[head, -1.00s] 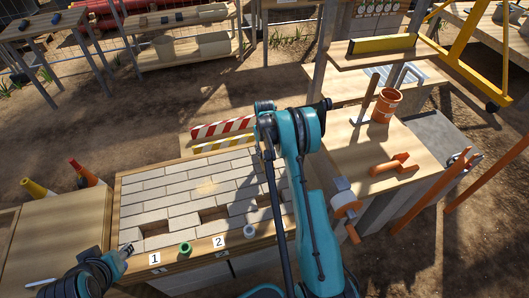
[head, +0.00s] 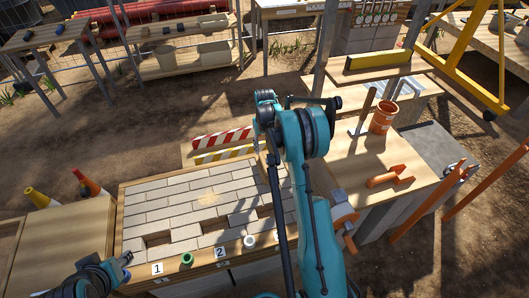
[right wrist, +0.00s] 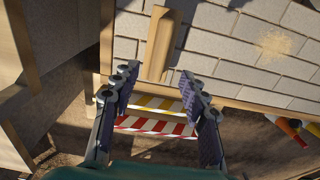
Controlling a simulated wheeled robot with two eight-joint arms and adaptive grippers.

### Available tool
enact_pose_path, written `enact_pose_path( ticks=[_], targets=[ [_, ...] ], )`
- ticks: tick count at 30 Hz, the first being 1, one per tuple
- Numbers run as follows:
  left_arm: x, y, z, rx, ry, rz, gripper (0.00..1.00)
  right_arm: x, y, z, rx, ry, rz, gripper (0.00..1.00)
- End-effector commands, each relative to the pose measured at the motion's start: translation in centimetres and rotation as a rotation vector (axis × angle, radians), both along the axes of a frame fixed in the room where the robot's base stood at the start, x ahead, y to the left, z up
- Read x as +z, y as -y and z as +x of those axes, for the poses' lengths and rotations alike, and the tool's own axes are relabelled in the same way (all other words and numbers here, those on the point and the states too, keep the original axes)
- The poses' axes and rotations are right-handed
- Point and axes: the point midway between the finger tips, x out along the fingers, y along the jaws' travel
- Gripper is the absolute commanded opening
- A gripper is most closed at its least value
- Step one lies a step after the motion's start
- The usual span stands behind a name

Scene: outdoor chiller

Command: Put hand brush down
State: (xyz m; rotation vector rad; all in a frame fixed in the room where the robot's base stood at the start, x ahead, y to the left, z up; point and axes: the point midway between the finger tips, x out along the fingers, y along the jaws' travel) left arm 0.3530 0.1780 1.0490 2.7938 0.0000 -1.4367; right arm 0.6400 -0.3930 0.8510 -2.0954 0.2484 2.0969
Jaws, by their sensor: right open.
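A wooden, bar-shaped piece, perhaps the hand brush (right wrist: 160,45), lies on or just above the pale brick panel (right wrist: 225,45) in the right wrist view, with a shadow beside it. No bristles show, so I cannot be sure what it is. My right gripper (right wrist: 158,78) is open. Its two fingers stand apart on either side of the piece's near end, with gaps. In the head view my right arm covers much of that spot. My left gripper (head: 124,260) is at the bottom left, beside the panel's front left corner; its jaws are too small to read.
Red-white and yellow-white striped barriers (head: 222,137) stand behind the panel. Green (head: 186,260) and white (head: 250,241) rings sit on its front edge. To the right a bench (head: 345,175) holds an orange bucket (head: 383,117) and an orange tool (head: 391,176).

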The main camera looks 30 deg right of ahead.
Motion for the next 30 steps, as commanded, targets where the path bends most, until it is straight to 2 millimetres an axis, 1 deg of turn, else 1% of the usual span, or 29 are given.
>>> enact_pose_path(
  ticks=[2,5,8,11,12,13,15,17,18,20,21,25,27,30],
  targets=[
    [0.2,0.0,0.0,0.000,0.000,0.000,0.40,0.8,0.0,0.0,0.000,0.001,0.000,0.44],
    [0.3,0.0,0.0,0.000,0.000,0.000,0.40,2.3,-0.6,-0.2,0.006,0.012,-0.004,0.44],
    [0.2,0.0,0.0,0.000,0.000,0.000,0.40,5.2,-2.1,-0.9,0.019,0.044,-0.015,0.44],
    [0.2,0.0,0.0,0.000,0.000,0.000,0.40,9.4,-4.6,-2.3,0.041,0.095,-0.029,0.44],
    [0.2,0.0,0.0,0.000,0.000,0.000,0.40,11.1,-5.6,-3.1,0.051,0.118,-0.036,0.44],
    [0.2,0.0,0.0,0.000,0.000,0.000,0.40,12.3,-6.4,-3.8,0.058,0.137,-0.040,0.44],
    [0.2,0.0,0.0,0.000,0.000,0.000,0.40,14.8,-8.3,-5.5,0.075,0.178,-0.049,0.44],
    [0.2,0.0,0.0,0.000,0.000,0.000,0.40,16.7,-9.8,-7.2,0.088,0.215,-0.057,0.44],
    [0.2,0.0,0.0,0.000,0.000,0.000,0.40,17.9,-10.8,-8.4,0.097,0.238,-0.060,0.44],
    [0.2,0.0,0.0,0.000,0.000,0.000,0.40,19.3,-12.2,-10.3,0.110,0.275,-0.066,0.44],
    [0.2,0.0,0.0,0.000,0.000,0.000,0.40,20.2,-13.1,-11.6,0.119,0.300,-0.069,0.44],
    [0.2,0.0,0.0,0.000,0.000,0.000,0.40,22.0,-15.8,-16.2,0.149,0.380,-0.077,0.44],
    [0.2,0.0,0.0,0.000,0.000,0.000,0.40,22.4,-17.2,-18.7,0.164,0.422,-0.079,0.44],
    [0.2,0.0,0.0,0.000,0.000,0.000,0.40,22.3,-18.8,-22.1,0.185,0.484,-0.080,0.44]
  ],
)
